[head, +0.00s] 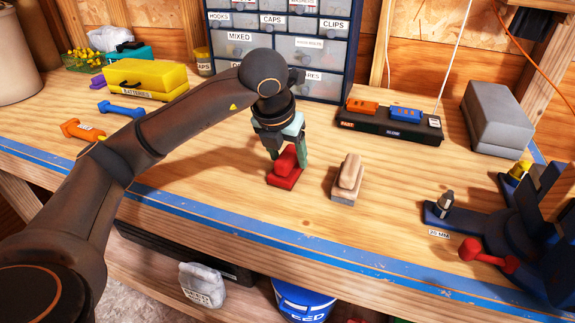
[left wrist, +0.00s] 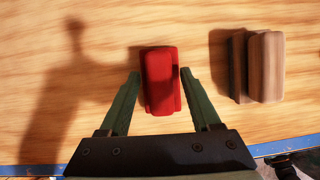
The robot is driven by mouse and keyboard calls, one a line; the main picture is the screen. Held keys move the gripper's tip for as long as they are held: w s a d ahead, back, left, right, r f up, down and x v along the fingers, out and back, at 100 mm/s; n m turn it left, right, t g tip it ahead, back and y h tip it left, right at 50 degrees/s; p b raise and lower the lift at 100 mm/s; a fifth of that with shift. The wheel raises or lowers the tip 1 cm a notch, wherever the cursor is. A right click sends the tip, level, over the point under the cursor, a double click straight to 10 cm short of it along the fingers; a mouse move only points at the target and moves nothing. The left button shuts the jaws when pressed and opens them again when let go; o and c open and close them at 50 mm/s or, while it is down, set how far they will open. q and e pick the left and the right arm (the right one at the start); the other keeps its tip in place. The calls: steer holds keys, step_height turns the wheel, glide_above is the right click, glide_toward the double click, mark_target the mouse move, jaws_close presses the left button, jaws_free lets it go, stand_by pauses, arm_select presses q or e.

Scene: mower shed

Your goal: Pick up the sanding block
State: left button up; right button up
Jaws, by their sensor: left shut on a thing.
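A red block (head: 284,182) with a raised grip sits on the wooden workbench; it also shows in the left wrist view (left wrist: 160,80). My left gripper (head: 288,155) points down over it and is shut on its raised grip, with one green finger on each side. The block appears to rest on the bench top; I see no clear gap under it. A second block of similar shape, with a pale wooden grip and a grey base (head: 347,178), stands just to its right, apart from the gripper. It also shows in the left wrist view (left wrist: 265,67). My right gripper is not in view.
A drawer cabinet (head: 325,49) stands behind. A black tray with orange and blue items (head: 388,121), a grey box (head: 497,119) and a dark blue vise-like fixture (head: 515,225) lie right. A yellow battery case (head: 147,79) stands left. The blue-taped bench edge (head: 300,247) is close in front.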

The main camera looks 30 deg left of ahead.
arm_select(q)
steer(key=shift+r, duration=0.15)
steer(key=shift+r, duration=0.55)
steer(key=s+d+r+p, duration=0.3)
steer(key=s+d+r, duration=0.3)
steer(key=s+r, duration=0.5)
steer(key=shift+s+d+r, duration=0.2)
steer(key=shift+s+r, duration=0.15)
steer(key=shift+s, duration=0.4)
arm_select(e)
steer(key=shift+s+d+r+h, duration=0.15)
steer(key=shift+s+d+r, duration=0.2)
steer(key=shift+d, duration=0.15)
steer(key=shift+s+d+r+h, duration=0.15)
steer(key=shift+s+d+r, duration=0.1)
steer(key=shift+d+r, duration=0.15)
arm_select(q)
steer(key=o, duration=0.9)
steer(key=c, duration=0.4)
steer(key=shift+c, duration=1.2)
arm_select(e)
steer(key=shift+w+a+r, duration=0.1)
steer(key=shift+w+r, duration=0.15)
